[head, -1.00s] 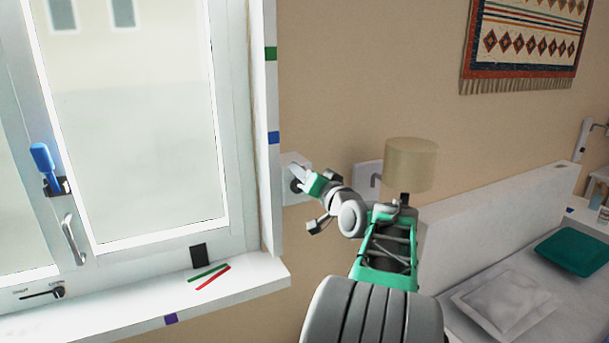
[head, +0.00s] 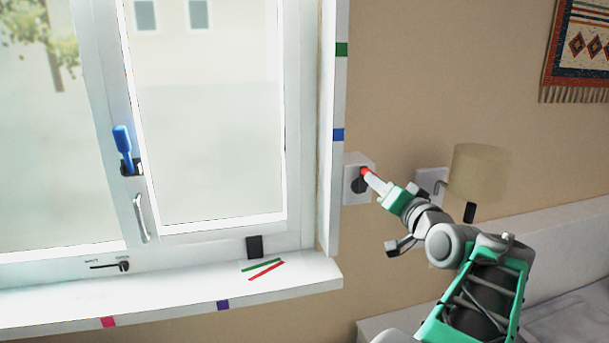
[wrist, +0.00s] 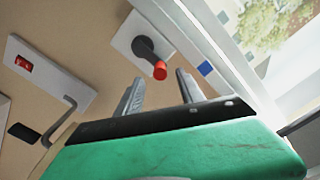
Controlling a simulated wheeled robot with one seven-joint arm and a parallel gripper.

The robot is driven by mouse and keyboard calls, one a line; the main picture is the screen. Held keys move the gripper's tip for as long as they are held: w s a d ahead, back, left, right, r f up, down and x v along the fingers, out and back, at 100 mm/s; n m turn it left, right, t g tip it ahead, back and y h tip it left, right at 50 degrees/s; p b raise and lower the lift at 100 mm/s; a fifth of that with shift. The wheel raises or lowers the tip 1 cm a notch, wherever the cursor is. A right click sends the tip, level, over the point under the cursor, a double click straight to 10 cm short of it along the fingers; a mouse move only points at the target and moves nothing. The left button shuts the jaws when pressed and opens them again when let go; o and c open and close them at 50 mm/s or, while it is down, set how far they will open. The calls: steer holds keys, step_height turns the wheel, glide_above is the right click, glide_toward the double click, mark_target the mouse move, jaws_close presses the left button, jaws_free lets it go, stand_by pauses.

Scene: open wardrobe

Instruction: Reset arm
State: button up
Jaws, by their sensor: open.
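My gripper (head: 374,184) is in front of the wall plate beside the window frame in the head view. In the wrist view my gripper (wrist: 158,90) is open, its two fingers apart with nothing between them. A dark lever with a red end (wrist: 157,68) sticks out from a white wall plate (wrist: 130,38) just beyond the fingertips. The gap between lever and fingers is hard to judge. In the head view the white plate (head: 349,190) is partly covered by my gripper, and the red end (head: 365,171) shows by the fingertips.
A second wall plate with a red switch (wrist: 23,64) and a bent lever (wrist: 62,112) is close by. A lampshade (head: 480,172) is to its right. The window (head: 215,120) with its sill (head: 200,305) stands on the left. A patterned hanging (head: 580,45) is upper right.

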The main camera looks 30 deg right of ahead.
steer(key=w+a+f+n+g+y, duration=0.2)
steer(key=w+a+f+n+g, duration=0.1)
steer(key=a+f, duration=0.65)
steer(key=w+a+f+n+g+y, duration=0.25)
steer(key=a+f, duration=0.35)
steer(key=a, duration=0.6)
steer(key=s+a+f+n+g, duration=0.4)
steer(key=s+a+f+g, duration=0.4)
steer(key=s+a+f, duration=0.4)
steer(key=s+a, duration=0.3)
steer(key=s, duration=0.1)
steer(key=shift+n, duration=0.35)
steer(key=shift+a+g+y, duration=0.15)
steer(key=shift+g+y, duration=0.1)
steer(key=shift+c, duration=0.4)
